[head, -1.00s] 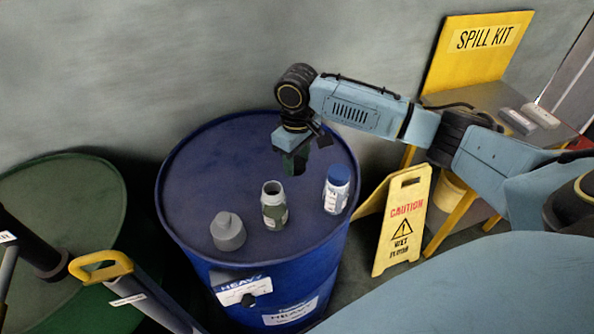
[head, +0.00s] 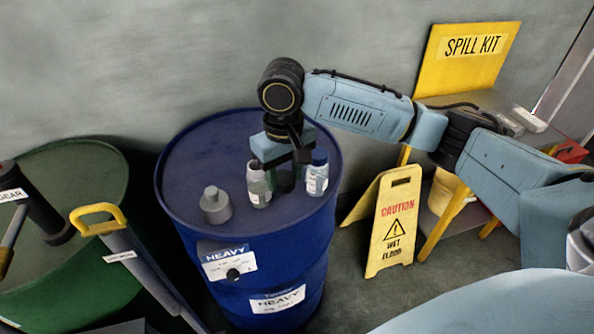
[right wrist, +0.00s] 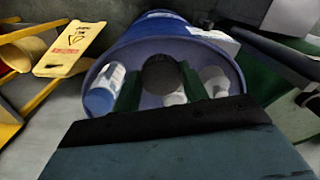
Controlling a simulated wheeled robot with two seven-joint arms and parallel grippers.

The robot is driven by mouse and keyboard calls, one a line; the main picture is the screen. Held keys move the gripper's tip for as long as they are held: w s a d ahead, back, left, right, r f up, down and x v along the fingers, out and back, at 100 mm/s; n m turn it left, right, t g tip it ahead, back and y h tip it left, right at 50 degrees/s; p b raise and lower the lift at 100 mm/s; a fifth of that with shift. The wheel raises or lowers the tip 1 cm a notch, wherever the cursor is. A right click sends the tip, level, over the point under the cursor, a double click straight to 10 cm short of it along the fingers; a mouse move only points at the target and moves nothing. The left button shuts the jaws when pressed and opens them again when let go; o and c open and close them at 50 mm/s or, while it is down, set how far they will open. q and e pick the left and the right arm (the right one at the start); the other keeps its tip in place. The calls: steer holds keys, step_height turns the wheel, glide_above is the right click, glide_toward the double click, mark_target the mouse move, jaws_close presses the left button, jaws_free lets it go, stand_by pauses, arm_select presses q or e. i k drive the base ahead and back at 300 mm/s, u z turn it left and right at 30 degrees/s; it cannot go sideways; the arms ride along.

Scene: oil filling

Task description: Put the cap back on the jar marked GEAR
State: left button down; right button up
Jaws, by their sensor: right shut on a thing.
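My right gripper (head: 284,182) points down over the blue drum (head: 185,160). It is shut on a dark round cap (right wrist: 160,72), seen between its two green fingers in the right wrist view. The open, uncapped jar (head: 259,190) stands upright on the drum, just left of the fingers in the head view; its label is too small to read. A jar with a blue cap (head: 317,176) stands close to the right of the fingers, partly covered by the gripper; it also shows in the right wrist view (right wrist: 103,92). My left gripper is out of view.
A grey knobbed object (head: 215,206) stands left of the open jar. A green drum (head: 90,180) stands at left, with a dark cylinder labelled GEAR (head: 38,205) and a yellow-handled tool (head: 98,217) in front. A caution sign (head: 392,222) stands right of the blue drum.

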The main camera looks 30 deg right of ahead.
mark_target(260, 196)
steer(key=z, duration=0.55)
steer(key=k, duration=1.45)
steer(key=z, duration=0.9)
steer(key=i, duration=0.35)
steer(key=z, duration=0.6)
steer(key=i, duration=1.25)
steer(key=u, duration=0.85)
steer(key=i, duration=0.8)
steer(key=u, duration=0.9)
